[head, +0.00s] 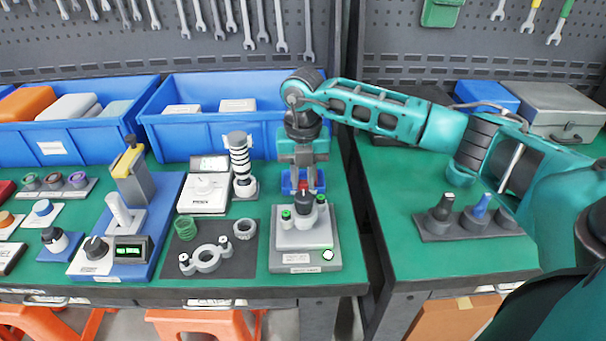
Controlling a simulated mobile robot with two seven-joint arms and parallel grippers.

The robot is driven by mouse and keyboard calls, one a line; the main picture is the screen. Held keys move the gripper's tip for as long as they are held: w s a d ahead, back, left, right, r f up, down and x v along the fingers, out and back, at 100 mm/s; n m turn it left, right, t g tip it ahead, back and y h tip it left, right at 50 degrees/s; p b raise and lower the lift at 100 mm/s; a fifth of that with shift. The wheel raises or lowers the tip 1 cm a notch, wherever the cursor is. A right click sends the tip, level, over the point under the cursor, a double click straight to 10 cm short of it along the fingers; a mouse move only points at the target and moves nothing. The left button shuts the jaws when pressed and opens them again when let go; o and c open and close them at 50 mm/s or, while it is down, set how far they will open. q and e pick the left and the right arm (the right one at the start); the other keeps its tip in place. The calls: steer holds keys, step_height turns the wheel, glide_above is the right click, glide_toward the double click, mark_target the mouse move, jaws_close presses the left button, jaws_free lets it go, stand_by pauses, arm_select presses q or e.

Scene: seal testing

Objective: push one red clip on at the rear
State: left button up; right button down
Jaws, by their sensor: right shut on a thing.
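The test fixture (288,258) is a grey base near the table's front edge. It carries a raised light block (298,239), a black-topped part in the middle and two green-topped posts (286,214). My right gripper (303,181) points down just behind the black-topped part. It is shut on a small red piece, apparently a red clip (303,185), at the rear of the fixture. Blue shows on both sides of the red piece. Whether the clip touches the fixture is hidden by the black-topped part. My left gripper is out of view.
Left of the fixture, a dark mat (237,260) holds a green spring (185,228) and grey rings. A striped column (240,160) stands close left of my right gripper. Blue bins (205,125) line the back. A gap separates the right table, which bears a rack of knobs (468,232).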

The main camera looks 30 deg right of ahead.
steer(key=shift+f+b, duration=0.45)
steer(key=shift+f, duration=0.3)
stand_by(0.7)
steer(key=shift+f+b, duration=0.6)
steer(key=shift+f, duration=0.4)
steer(key=c, duration=0.9)
jaws_free()
steer(key=shift+r, duration=0.1)
steer(key=shift+r, duration=0.15)
steer(key=shift+r+p, duration=0.25)
steer(key=shift+p, duration=0.15)
step_height(320, 180, up, 4)
steer(key=p, duration=0.3)
steer(key=shift+r+p, duration=0.3)
steer(key=shift+r, duration=0.85)
